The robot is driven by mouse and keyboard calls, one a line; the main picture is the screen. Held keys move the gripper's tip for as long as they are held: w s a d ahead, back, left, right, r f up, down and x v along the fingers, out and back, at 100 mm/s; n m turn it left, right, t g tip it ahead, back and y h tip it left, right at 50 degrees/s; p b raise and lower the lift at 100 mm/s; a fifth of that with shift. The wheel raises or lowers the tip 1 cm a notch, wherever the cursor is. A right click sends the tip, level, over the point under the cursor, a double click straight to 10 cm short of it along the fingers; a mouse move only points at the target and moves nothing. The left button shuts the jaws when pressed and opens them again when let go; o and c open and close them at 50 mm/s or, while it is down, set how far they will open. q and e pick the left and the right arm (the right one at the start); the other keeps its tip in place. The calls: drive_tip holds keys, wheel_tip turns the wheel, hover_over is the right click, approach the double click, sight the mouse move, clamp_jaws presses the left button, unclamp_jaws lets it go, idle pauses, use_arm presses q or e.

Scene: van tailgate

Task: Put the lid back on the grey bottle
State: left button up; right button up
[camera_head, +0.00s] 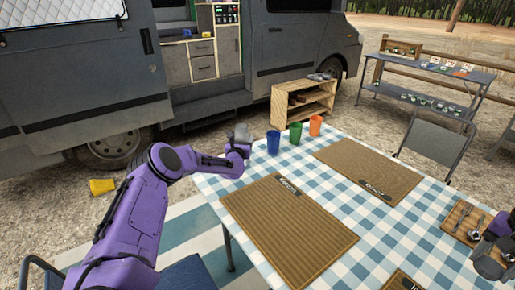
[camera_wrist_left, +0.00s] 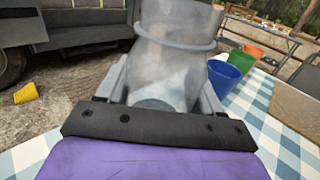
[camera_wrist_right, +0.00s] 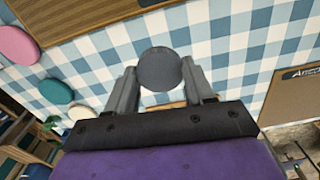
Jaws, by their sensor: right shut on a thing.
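The grey bottle (camera_wrist_left: 175,55) is translucent and stands between the fingers of my left gripper (camera_wrist_left: 165,85), which is shut on it. In the head view the bottle (camera_head: 241,133) shows small at the left gripper (camera_head: 238,148), by the far left corner of the table. A round grey lid (camera_wrist_right: 160,69) sits between the fingertips of my right gripper (camera_wrist_right: 162,82), which is shut on it above the checked cloth.
The table has a blue-white checked cloth (camera_head: 290,170) with brown placemats (camera_head: 288,222). Blue (camera_head: 273,142), green (camera_head: 295,132) and orange (camera_head: 315,125) cups stand near the bottle. A wooden tray with utensils (camera_head: 465,222) lies at the right, near my right gripper. The van is behind.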

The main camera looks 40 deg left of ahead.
sight(243, 125)
use_arm(q)
drive_tip(key=shift+c, duration=1)
drive_tip(key=shift+r, duration=0.1)
drive_tip(key=shift+r, duration=0.8)
drive_tip(key=s+d+r, duration=0.1)
drive_tip(key=r, duration=0.1)
drive_tip(key=s+d+r, duration=0.1)
drive_tip(key=r, duration=0.2)
drive_tip(key=s+d+r, duration=0.1)
drive_tip(key=r, duration=0.1)
drive_tip(key=shift+s+d+r+p, duration=0.2)
drive_tip(key=shift+d+p, duration=0.1)
drive_tip(key=shift+p, duration=0.05)
use_arm(e)
drive_tip(key=shift+r, duration=0.35)
drive_tip(key=shift+f, duration=0.1)
use_arm(q)
drive_tip(key=s+d+r, duration=0.3)
drive_tip(key=s+d, duration=0.3)
drive_tip(key=shift+d+r, duration=0.2)
drive_tip(key=shift+r, duration=0.2)
drive_tip(key=shift+s, duration=0.15)
